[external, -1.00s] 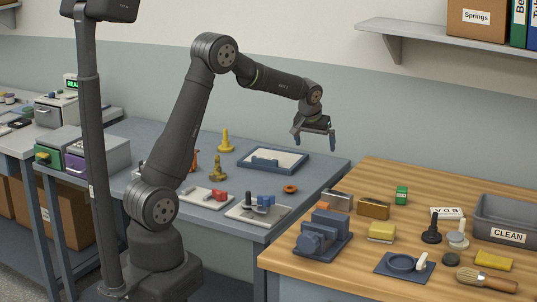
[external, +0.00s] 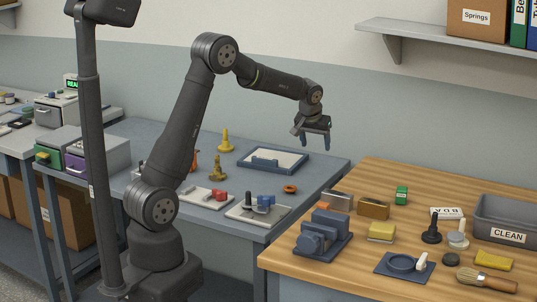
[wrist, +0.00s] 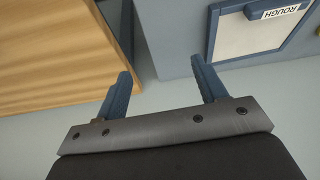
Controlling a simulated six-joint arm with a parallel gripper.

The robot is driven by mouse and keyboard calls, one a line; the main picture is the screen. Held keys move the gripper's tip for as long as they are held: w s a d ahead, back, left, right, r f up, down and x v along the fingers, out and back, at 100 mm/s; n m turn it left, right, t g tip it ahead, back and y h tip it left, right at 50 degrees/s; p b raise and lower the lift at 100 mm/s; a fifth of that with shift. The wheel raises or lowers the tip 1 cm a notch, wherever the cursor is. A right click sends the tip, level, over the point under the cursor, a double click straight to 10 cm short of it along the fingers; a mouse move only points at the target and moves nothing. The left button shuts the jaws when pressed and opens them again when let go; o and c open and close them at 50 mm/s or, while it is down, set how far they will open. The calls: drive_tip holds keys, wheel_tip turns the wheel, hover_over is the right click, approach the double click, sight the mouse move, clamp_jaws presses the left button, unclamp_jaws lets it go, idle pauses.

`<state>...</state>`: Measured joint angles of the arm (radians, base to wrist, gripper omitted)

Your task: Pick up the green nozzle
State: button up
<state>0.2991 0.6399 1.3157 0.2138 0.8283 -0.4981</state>
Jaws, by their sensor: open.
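I cannot clearly make out a green nozzle in either view. The only small loose green thing is a green block-like piece (external: 402,195) with a pale mark, standing on the wooden table; its exact kind is too small to tell. My gripper (external: 313,141) is open and empty, high above the gap between the blue-grey table and the wooden table, well left of and above the green piece. In the wrist view its two blue fingers (wrist: 160,72) are spread apart with nothing between them.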

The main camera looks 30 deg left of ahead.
drive_tip(key=m+g+h, duration=0.4)
drive_tip(key=m+h, duration=0.1)
drive_tip(key=m, duration=1.1)
approach(399, 192)
drive_tip(key=x, duration=0.2)
drive_tip(key=w+x, duration=0.1)
drive_tip(key=x, duration=0.2)
drive_tip(key=shift+w+a+f, duration=0.1)
drive_tip(key=shift+a+f, duration=0.05)
drive_tip(key=shift+f, duration=0.1)
drive_tip(key=x, duration=0.5)
drive_tip(key=shift+w+a+f, duration=0.1)
drive_tip(key=shift+w+f, duration=0.25)
drive_tip(key=c, duration=1)
drive_tip(key=shift+c, duration=0.4)
drive_tip(key=shift+r, duration=0.15)
